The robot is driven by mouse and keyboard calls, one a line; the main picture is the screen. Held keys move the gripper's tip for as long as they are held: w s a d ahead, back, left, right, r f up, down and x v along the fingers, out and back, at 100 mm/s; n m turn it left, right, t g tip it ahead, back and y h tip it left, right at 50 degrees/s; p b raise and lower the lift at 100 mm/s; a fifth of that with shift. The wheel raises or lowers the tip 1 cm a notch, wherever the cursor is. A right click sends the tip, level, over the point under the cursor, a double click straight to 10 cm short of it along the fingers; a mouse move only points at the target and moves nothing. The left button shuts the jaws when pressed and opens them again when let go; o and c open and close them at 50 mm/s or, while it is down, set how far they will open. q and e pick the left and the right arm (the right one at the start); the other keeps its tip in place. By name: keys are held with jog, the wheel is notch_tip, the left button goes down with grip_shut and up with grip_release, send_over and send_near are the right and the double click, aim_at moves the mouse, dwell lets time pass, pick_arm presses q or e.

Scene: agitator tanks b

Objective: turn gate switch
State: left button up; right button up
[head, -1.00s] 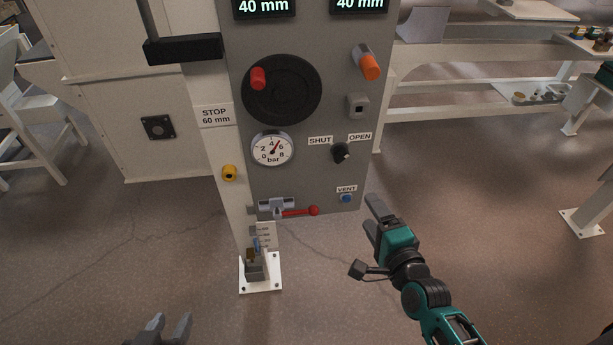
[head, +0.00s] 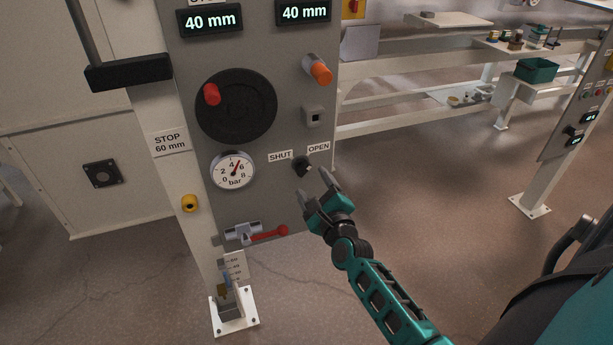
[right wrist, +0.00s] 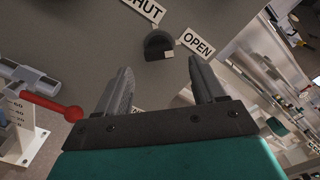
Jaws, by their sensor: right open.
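The gate switch is a small black knob (head: 302,166) on the grey panel (head: 265,210), between the labels SHUT (head: 281,156) and OPEN (head: 318,147). It also shows in the right wrist view (right wrist: 157,44), just beyond the fingertips, with a small pale mark on its side toward OPEN. My right gripper (head: 312,182) is open and empty, just below and to the right of the knob in the head view. In the right wrist view its fingers (right wrist: 162,68) stand apart with the knob ahead of the gap. I see no contact. My left gripper is out of view.
A red-handled lever (head: 268,234) and a pressure gauge (head: 232,171) sit left of the switch. A black wheel (head: 240,115) with a red knob and an orange-tipped part (head: 320,72) are above. A bench (head: 415,65) stands behind at right.

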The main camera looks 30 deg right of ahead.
aim_at(306, 172)
jog(key=shift+b+x, duration=0.35)
jog(key=shift+x, duration=2.1)
jog(key=shift+c, duration=0.5)
jog(key=c, duration=1)
jog(key=shift+o, duration=0.2)
